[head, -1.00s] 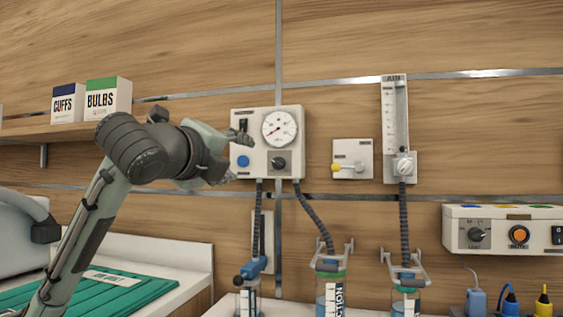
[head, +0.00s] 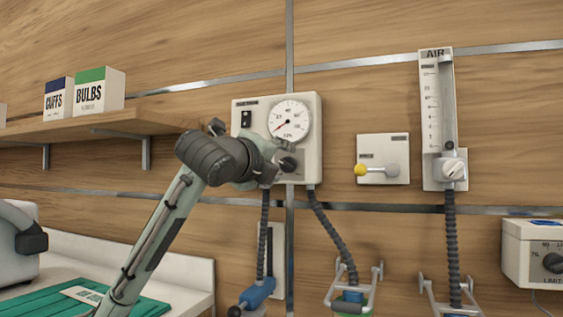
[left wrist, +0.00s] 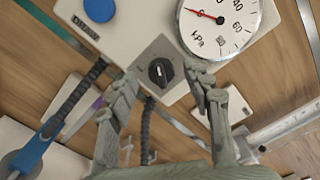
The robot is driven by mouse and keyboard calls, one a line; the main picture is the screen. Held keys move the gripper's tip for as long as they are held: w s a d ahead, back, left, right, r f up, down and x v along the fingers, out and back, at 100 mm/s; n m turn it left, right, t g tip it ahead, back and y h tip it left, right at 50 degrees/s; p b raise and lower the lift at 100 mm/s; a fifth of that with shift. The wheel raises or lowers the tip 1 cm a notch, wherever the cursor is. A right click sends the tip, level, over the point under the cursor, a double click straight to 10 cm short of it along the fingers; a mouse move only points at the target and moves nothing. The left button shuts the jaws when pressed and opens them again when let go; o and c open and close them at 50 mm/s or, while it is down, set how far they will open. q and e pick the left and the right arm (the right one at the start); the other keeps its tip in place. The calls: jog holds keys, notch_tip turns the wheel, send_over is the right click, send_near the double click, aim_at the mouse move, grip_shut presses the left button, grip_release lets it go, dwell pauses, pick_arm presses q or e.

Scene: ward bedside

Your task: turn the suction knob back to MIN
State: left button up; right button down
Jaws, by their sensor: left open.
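The black suction knob (head: 288,164) sits low on the front of the white suction regulator box (head: 311,168). It also shows in the left wrist view (left wrist: 159,71), with a pale mark on its face; its label is too small to read. The round gauge (head: 289,121) above it has a red needle pointing to the lower left in the head view. My left gripper (head: 276,162) is at the box front, close to the knob. In the left wrist view its open fingers (left wrist: 164,79) stand on either side of the knob, with gaps visible. My right gripper is not in view.
A blue button (left wrist: 99,8) is on the same box. A wall plate with a yellow-ended lever (head: 383,158) and an air flowmeter (head: 432,120) are to the right. Dark hoses (head: 332,232) hang below. A shelf (head: 130,123) with two cartons is at the left.

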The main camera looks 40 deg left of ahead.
pick_arm(q)
jog(key=shift+x, duration=0.8)
jog(key=c, duration=1.1)
jog(key=shift+f+n, duration=0.1)
jog(key=shift+n, duration=2)
jog(key=shift+c, duration=0.2)
jog(key=n, duration=0.3)
jog(key=shift+f+n, duration=0.1)
jog(key=shift+n, duration=0.2)
jog(key=n, duration=0.3)
jog(key=shift+f+n, duration=0.1)
jog(key=shift+n, duration=0.2)
jog(key=shift+d+f+n, duration=0.1)
jog(key=shift+n, duration=1.8)
jog(key=o, duration=1.1)
